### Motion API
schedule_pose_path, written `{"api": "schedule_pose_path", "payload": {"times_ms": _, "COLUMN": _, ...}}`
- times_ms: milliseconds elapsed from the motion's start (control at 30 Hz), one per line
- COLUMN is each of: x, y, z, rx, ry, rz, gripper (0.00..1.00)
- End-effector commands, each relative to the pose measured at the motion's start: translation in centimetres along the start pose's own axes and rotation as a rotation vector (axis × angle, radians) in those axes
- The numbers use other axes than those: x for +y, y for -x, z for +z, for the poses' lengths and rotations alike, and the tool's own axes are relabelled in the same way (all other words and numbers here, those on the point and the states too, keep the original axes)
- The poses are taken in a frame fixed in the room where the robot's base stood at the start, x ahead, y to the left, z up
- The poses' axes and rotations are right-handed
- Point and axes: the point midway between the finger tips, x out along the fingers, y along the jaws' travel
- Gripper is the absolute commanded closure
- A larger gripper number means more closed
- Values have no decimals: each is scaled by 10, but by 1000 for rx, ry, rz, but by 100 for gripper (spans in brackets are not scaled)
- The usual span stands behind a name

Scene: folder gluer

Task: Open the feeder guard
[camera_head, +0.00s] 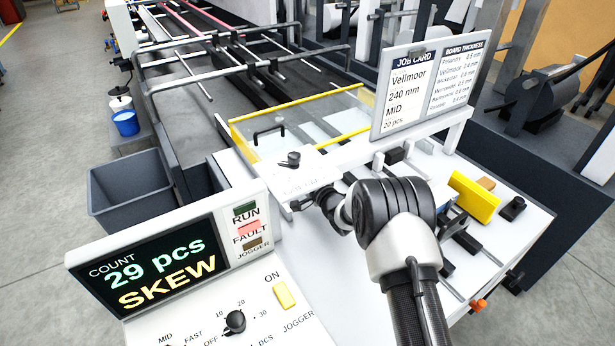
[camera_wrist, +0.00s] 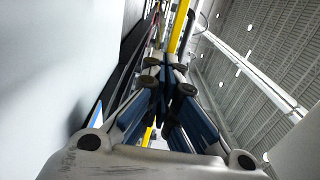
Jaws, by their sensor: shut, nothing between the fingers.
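The feeder guard (camera_head: 345,108) is a clear panel with yellow edges and a black handle (camera_head: 268,132) near its left corner. In the head view it lies low over the feeder end of the machine and looks down. My gripper (camera_head: 299,205) is partly hidden by my wrist and sits in front of the guard, apart from the handle, by the white table's left edge. In the wrist view my gripper (camera_wrist: 168,72) has its fingers together with nothing between them. A yellow bar (camera_wrist: 180,25) shows beyond the fingertips; I cannot tell whether it is the guard's edge.
A screen panel (camera_head: 165,265) reads 29 pcs and SKEW at front left. A job card board (camera_head: 430,85) stands right of the guard. A black knob (camera_head: 292,159) sits between my gripper and the guard. A yellow block (camera_head: 474,198) is at right, a grey bin (camera_head: 130,190) at left.

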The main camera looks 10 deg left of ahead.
Motion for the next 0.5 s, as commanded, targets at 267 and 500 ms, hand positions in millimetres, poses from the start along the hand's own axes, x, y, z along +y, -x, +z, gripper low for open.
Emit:
{"api": "schedule_pose_path", "payload": {"times_ms": 267, "x": 0, "y": -37, "z": 0, "rx": 0, "ry": 0, "rz": 0, "gripper": 100}}
{"api": "schedule_pose_path", "payload": {"times_ms": 500, "x": 1, "y": -44, "z": 0, "rx": 1, "ry": -1, "rz": 2, "gripper": 100}}
